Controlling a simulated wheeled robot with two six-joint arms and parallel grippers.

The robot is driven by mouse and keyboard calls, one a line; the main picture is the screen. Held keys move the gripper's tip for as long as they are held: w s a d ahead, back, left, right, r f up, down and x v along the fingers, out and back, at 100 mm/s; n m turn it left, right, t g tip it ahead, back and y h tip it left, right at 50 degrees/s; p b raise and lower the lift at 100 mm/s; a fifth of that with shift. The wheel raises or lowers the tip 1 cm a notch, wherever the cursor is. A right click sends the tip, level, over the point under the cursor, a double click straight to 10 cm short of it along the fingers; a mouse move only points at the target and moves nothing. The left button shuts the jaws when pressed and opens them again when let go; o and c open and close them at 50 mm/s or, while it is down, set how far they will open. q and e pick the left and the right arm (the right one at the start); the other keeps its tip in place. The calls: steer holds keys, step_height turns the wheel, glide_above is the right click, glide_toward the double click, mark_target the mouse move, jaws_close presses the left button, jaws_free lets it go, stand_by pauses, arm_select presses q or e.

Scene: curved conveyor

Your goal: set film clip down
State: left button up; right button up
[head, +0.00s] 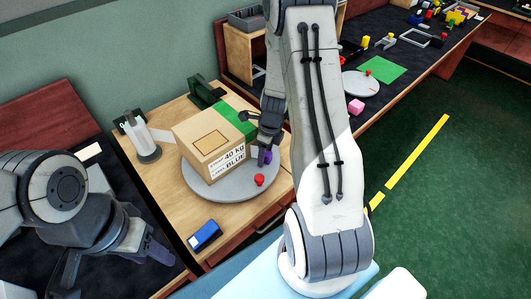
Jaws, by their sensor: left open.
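A cardboard box (212,150) marked "40 kg BLUE" stands on a round grey turntable (230,192). A green band (235,120) lies over its far right side. A pale strip of film (163,136) runs between the box and a white roll (141,138) on a stand. My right gripper (265,154) points down beside the box's right side, its purple tip near the box; its jaws are partly hidden. My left gripper (115,266) is open and empty at the lower left, away from the box. I cannot clearly make out a film clip.
A red knob (259,180) is at the turntable's right edge. A blue device (205,236) lies on the wooden table (180,212) front. A dark green fixture (206,92) stands behind the box. A bench (400,62) with small parts runs at the back right.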

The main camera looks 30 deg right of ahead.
mark_target(269, 154)
steer(key=shift+r, duration=0.6)
step_height(269, 154, up, 11)
steer(key=s+p, duration=0.1)
steer(key=shift+s+d+p, duration=0.15)
steer(key=shift+d+p, duration=0.15)
steer(key=shift+p, duration=0.1)
steer(key=s+a+r+n, duration=0.2)
steer(key=a+r+n, duration=0.1)
steer(key=a+n, duration=0.55)
steer(key=s+a+r+n, duration=0.3)
steer(key=a+r+n, duration=0.1)
steer(key=a+n, duration=0.5)
steer(key=s+a+r+n, duration=0.1)
steer(key=s+a+n, duration=0.4)
steer(key=n, duration=0.5)
steer(key=s+a+r+n+g, duration=0.1)
steer(key=s+a+n, duration=0.4)
steer(key=s+n, duration=0.5)
steer(key=shift+r, duration=0.6)
